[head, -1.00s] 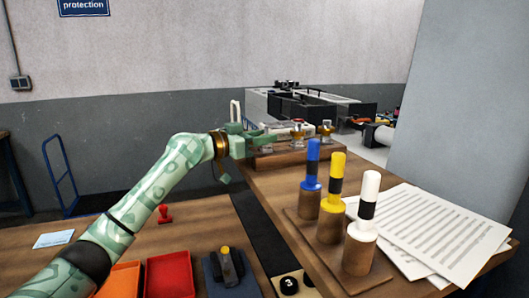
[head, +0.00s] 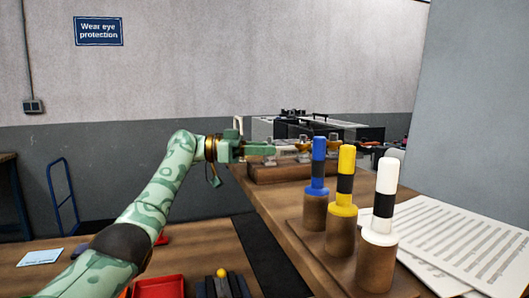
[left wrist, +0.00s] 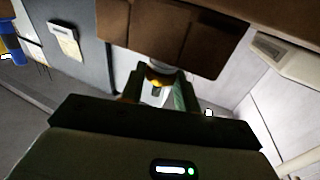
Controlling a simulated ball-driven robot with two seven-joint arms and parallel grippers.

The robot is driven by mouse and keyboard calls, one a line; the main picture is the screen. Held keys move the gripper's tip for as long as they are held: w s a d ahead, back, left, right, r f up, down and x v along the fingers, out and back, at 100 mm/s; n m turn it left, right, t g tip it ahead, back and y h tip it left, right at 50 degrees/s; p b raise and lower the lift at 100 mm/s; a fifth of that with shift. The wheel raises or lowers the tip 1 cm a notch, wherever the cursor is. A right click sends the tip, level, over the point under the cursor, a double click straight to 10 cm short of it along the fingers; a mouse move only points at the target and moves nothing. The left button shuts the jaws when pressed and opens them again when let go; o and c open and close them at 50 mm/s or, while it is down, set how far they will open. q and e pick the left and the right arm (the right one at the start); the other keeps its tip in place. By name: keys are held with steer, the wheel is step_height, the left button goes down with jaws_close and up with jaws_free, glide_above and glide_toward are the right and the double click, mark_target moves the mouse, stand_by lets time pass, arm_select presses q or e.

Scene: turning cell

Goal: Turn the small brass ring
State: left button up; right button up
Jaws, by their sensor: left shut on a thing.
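My left gripper (head: 288,149) reaches from the left over a wooden block (head: 270,172) that carries several small metal fittings. In the left wrist view my left gripper (left wrist: 158,90) has its two fingers on either side of a small brass-coloured ring (left wrist: 154,80), and it is shut on it. The ring sits against a pale metal part and is partly hidden by the fingers. In the head view the fingers cover most of the ring, and its exact outline is too small to tell. My right gripper is not in view.
Blue, yellow and white-topped gauges (head: 345,185) stand in a wooden rack close to the right of the gripper. A red tray (head: 160,287) is at the lower left.

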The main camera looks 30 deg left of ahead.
arm_select(q)
steer(key=shift+r, duration=0.15)
steer(key=o, duration=1)
steer(key=v, duration=1.6)
steer(key=shift+a, duration=0.2)
steer(key=shift+s, duration=0.1)
steer(key=shift+d, duration=0.1)
